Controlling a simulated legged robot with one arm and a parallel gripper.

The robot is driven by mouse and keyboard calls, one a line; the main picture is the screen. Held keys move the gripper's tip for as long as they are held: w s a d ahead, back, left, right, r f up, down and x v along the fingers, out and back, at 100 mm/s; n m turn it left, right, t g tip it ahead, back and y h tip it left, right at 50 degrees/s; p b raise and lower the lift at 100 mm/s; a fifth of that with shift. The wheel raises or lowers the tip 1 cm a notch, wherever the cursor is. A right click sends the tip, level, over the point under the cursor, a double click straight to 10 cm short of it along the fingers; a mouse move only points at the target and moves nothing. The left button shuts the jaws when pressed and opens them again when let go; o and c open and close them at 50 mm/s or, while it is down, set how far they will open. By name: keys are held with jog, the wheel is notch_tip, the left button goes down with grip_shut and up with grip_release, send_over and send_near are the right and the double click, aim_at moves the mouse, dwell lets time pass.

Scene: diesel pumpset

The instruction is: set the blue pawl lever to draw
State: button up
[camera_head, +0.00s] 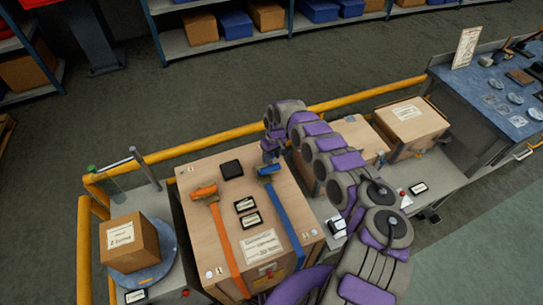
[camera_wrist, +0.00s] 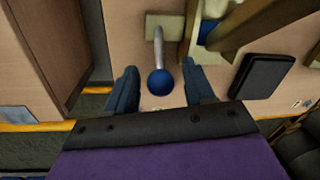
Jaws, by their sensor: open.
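The blue pawl lever shows in the wrist view as a grey shaft with a round blue knob (camera_wrist: 161,82). My gripper (camera_wrist: 159,67) is open, with one dark finger on each side of the knob. Gaps show between knob and fingers, so they appear apart. In the head view my gripper (camera_head: 270,153) is at the far edge of a large wooden crate (camera_head: 195,234), by the blue ratchet (camera_head: 268,171) and its blue strap (camera_head: 287,222). My arm and gripper hide the lever there. Lever markings are not readable.
An orange ratchet (camera_head: 204,192) and strap (camera_head: 226,250) lie left of the blue one. A black box (camera_head: 231,169), also in the wrist view (camera_wrist: 263,76), sits between them. A yellow rail (camera_head: 220,137) runs behind the crate. Cartons (camera_head: 411,123) stand to the right.

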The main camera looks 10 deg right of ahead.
grip_shut()
dwell(0.3)
